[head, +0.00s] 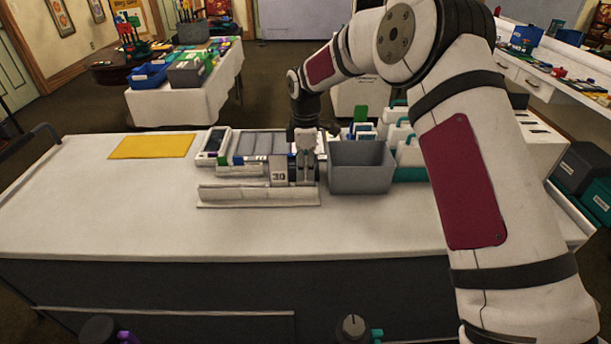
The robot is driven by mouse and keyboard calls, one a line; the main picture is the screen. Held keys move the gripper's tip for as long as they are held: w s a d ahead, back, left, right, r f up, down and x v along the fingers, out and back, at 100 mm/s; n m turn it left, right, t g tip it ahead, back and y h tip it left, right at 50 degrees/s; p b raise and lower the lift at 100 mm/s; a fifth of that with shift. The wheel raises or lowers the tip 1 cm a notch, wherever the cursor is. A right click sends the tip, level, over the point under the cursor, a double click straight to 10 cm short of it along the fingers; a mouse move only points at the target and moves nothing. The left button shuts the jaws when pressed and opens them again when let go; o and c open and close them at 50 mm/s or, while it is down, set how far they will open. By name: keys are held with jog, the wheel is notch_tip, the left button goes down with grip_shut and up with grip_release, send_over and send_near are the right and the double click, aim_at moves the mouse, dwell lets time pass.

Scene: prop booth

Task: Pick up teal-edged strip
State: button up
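I cannot make out the teal-edged strip for certain; small coloured edges show among the items near my gripper, too small to tell apart. My gripper (305,180) points down at the middle of the white table (150,225), just left of the grey bin (361,180). It is beside a small card marked 30 (278,171) and behind a long pale rail (255,196). Whether its fingers are open or hold anything is too small to tell. My arm covers the right part of the table.
Grey slotted panels (262,142) and a white device with a dark screen (212,146) stand left of my gripper. White cases with teal bases (408,155) stand behind and right of the bin. A yellow sheet (152,146) lies at left. The table's front is clear.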

grip_shut()
notch_tip(320, 180, up, 10)
jog(key=shift+r+b, duration=0.1)
jog(key=shift+b, duration=0.8)
